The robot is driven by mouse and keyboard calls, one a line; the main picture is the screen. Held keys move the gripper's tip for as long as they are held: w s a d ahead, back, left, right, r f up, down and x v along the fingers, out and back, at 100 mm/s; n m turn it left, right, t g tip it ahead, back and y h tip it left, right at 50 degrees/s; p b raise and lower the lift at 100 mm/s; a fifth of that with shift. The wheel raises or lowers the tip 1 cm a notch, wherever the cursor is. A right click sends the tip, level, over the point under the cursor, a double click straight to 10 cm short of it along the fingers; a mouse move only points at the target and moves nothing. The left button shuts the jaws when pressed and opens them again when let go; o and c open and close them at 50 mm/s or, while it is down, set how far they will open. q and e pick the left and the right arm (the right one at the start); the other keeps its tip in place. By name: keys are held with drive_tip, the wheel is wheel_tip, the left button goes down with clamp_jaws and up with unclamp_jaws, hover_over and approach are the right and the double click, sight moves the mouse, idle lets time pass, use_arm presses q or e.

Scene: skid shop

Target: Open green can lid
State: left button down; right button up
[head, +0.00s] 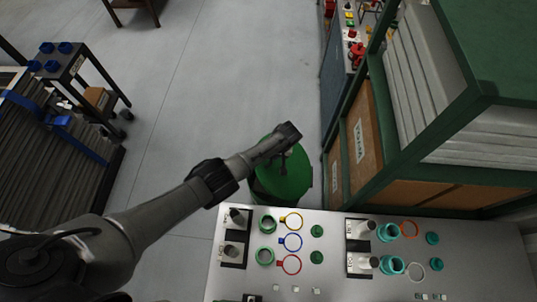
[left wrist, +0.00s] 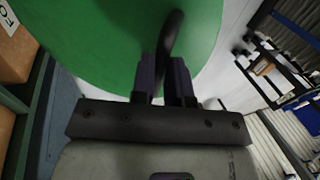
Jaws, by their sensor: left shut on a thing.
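The green can (head: 262,195) stands on the floor beyond the grey panel, with its round green lid (head: 288,182) on top. My left gripper (head: 283,165) is over the lid, pointing down. In the left wrist view the lid (left wrist: 90,45) fills much of the upper part. There my left gripper (left wrist: 167,80) is shut on the dark, curved lid handle (left wrist: 172,35), which rises between its fingers. I cannot tell whether the lid's rim touches the can all the way round. My right gripper is not in view.
A grey panel (head: 330,285) with knobs, coloured rings and green fittings lies in front. A green-framed rack (head: 345,105) with boxes stands close right of the can. A dark cart (head: 105,160) is at the left. The floor (head: 215,70) behind the can is clear.

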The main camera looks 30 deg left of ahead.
use_arm(q)
drive_tip(key=shift+w+d+r, duration=0.1)
drive_tip(key=shift+d, duration=0.15)
drive_tip(key=c, duration=1.1)
unclamp_jaws()
drive_tip(key=shift+d, duration=0.1)
drive_tip(key=shift+w+r+p, duration=0.1)
drive_tip(key=shift+r+p, duration=0.2)
drive_tip(key=shift+r, duration=0.2)
drive_tip(key=shift+p+v, duration=1.85)
drive_tip(key=shift+v, duration=4.55)
